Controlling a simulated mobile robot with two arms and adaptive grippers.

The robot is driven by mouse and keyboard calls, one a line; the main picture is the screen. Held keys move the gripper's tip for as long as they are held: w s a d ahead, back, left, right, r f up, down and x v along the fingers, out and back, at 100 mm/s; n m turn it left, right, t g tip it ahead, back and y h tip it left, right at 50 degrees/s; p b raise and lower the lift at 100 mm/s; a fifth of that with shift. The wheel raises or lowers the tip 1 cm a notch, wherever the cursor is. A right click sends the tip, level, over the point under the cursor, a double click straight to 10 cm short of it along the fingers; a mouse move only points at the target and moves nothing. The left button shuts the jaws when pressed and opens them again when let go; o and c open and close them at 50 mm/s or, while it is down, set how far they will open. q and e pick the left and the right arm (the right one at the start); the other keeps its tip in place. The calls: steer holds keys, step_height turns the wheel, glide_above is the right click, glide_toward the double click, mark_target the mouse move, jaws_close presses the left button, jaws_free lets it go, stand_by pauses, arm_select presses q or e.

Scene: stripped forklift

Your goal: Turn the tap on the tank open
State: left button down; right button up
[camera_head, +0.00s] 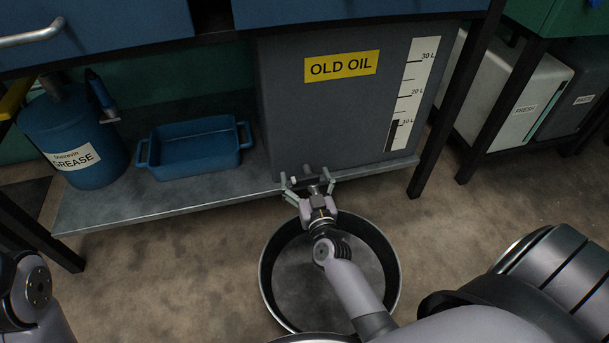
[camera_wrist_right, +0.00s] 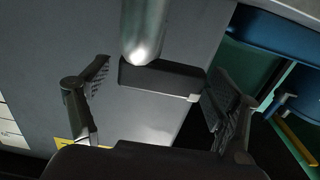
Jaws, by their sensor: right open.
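The grey tank (camera_head: 290,110) with the yellow OLD OIL label stands on the low metal shelf under the blue bench. Its tap (camera_head: 315,181) is at the foot of the tank's front, partly hidden by my right gripper (camera_head: 309,185). In the right wrist view, the tap's dark handle (camera_wrist_right: 160,79) lies between the open fingers of my right gripper (camera_wrist_right: 157,88), with visible gaps on both sides. A shiny metal pipe (camera_wrist_right: 145,30) meets the handle. My left gripper is out of view; only part of my left arm shows.
A round dark pan (camera_head: 264,275) stands on the floor below the tap, under my right forearm. A blue tray (camera_head: 200,155) and a blue grease canister (camera_head: 60,125) sit on the shelf (camera_head: 130,208) to the left. Dark bench legs (camera_head: 450,105) stand at right.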

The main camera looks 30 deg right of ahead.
steer(key=shift+c, duration=0.3)
steer(key=c, duration=1.1)
